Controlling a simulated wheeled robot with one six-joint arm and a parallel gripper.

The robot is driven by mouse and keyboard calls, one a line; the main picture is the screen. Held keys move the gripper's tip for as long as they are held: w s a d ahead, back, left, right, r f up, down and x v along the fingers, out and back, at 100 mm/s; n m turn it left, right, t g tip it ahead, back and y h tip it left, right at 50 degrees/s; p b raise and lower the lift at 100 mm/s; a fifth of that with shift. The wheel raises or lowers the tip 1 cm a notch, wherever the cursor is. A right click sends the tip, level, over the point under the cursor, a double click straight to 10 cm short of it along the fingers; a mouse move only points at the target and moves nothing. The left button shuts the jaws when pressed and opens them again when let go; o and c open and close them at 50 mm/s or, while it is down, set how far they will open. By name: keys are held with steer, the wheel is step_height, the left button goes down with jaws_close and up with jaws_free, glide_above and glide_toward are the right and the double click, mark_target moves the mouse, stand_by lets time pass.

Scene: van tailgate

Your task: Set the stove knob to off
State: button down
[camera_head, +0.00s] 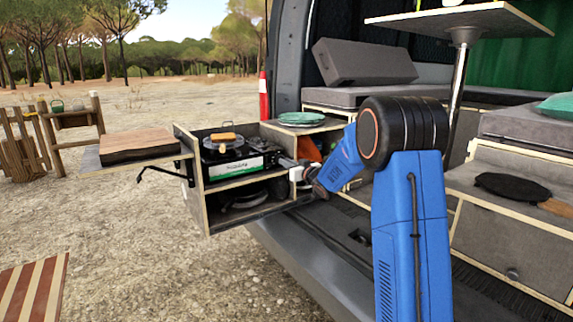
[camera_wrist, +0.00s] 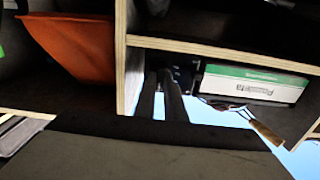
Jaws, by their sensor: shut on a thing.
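The stove (camera_head: 233,169) is a white and black unit with a green stripe, in the upper bay of the pull-out wooden cabinet at the tailgate. In the wrist view, the stove's striped side (camera_wrist: 253,84) shows right of my gripper. My gripper (camera_head: 287,162) reaches in from the right to the stove's right end. In the wrist view, the two dark fingers of my gripper (camera_wrist: 168,78) are close together at a dark panel beside the striped side. They are shut on what appears to be the stove knob. The knob is mostly hidden, so its setting cannot be read.
A dark pot (camera_head: 222,148) with a wooden handle sits on the stove. The cabinet walls (camera_head: 197,190) enclose the bay closely. An orange item (camera_wrist: 75,45) lies in the neighbouring compartment. Open gravel lies in front.

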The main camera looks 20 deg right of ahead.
steer(key=c, duration=1.8)
jaws_free()
steer(key=v, duration=1.7)
steer(key=shift+s+d, duration=0.1)
steer(key=shift+s, duration=0.1)
